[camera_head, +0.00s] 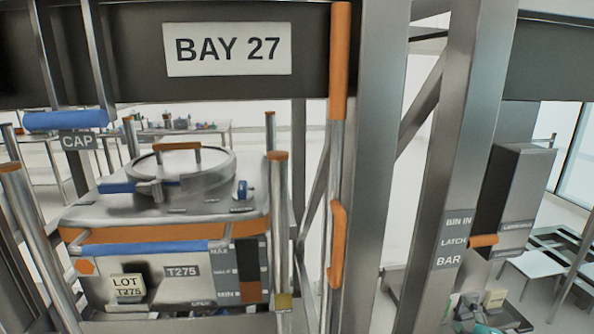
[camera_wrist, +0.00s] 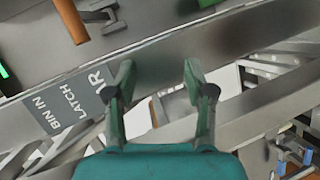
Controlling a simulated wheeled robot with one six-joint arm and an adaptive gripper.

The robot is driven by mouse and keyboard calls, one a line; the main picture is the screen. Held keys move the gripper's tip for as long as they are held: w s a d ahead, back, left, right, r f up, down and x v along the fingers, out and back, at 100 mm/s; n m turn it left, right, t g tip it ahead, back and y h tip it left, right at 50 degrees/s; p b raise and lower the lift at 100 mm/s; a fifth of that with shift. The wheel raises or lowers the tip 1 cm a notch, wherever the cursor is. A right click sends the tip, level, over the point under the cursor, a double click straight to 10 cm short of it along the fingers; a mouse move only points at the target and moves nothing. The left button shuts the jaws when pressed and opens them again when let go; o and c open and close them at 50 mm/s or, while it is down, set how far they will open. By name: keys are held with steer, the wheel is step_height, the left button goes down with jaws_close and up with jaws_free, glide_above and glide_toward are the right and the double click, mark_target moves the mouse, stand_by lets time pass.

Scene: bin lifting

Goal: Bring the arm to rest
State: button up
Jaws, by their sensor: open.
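My gripper (camera_wrist: 158,78) is open, with its two fingers spread and nothing between them. In the wrist view it is in front of a grey metal post (camera_wrist: 165,60) with a BIN IN / LATCH / BAR label (camera_wrist: 62,105). An orange handle (camera_wrist: 70,20) is at the upper left, apart from the fingers. In the head view, part of my teal arm shows at the lower right, below the labelled post; the fingertips cannot be made out there.
A metal bin (camera_head: 165,215) with a round lid, tagged T275, stands between posts under the BAY 27 sign (camera_head: 227,49). An orange-gripped vertical bar (camera_head: 338,160) stands right of it. An orange latch handle (camera_head: 483,240) sticks out beside the labelled post (camera_head: 455,170). Tables stand behind.

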steer(key=s+a+f+m+y, duration=0.2)
steer(key=s+a+f+m, duration=0.4)
steer(key=s+a+f, duration=0.95)
steer(key=s+a+m+y, duration=0.1)
steer(key=s+a+m, duration=0.1)
steer(key=s, duration=1)
steer(key=s+a+r+m+y, duration=0.1)
steer(key=s+a+m, duration=0.2)
steer(key=s, duration=1)
steer(key=shift+s+r+m+t+y, duration=0.2)
steer(key=shift+m+t+y, duration=0.1)
steer(key=shift+m+t, duration=0.1)
